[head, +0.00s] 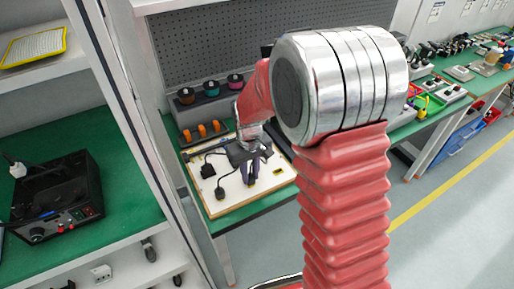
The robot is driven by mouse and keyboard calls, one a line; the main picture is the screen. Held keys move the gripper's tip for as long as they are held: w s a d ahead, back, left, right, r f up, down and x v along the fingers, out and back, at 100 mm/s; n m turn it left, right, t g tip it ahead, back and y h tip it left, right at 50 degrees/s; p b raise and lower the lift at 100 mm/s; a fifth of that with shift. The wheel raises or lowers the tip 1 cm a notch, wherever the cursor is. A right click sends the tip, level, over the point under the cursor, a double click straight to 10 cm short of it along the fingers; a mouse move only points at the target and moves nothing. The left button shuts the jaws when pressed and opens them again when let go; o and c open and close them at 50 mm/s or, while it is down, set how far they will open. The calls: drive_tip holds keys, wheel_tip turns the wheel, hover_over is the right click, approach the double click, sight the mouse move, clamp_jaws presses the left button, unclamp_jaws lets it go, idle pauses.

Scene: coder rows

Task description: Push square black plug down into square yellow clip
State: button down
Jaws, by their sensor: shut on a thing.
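My gripper (250,178) points down over the right half of a pale wooden board (232,203). It is shut on a small dark thing between its fingertips, apparently the square black plug, mostly hidden by the fingers. A bit of yellow shows at the fingertips, low by the board; I cannot tell if it is the square yellow clip, or whether plug and clip touch. A black plug-like piece with a cable (219,193) lies left of the gripper. Another black piece (207,170) lies on the board's left part.
Behind the board stand a rack with orange pieces (202,131) and several spools (210,86) below a grey pegboard. Black cables lie on the board's left half. A shelf post (130,120) rises at left.

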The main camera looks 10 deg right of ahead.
drive_tip(key=shift+f, duration=0.25)
idle(0.5)
drive_tip(key=c, duration=1.5)
unclamp_jaws()
drive_tip(key=shift+r, duration=0.1)
wheel_tip(320, 180, up, 14)
drive_tip(key=shift+f, duration=0.25)
drive_tip(key=shift+w, duration=0.1)
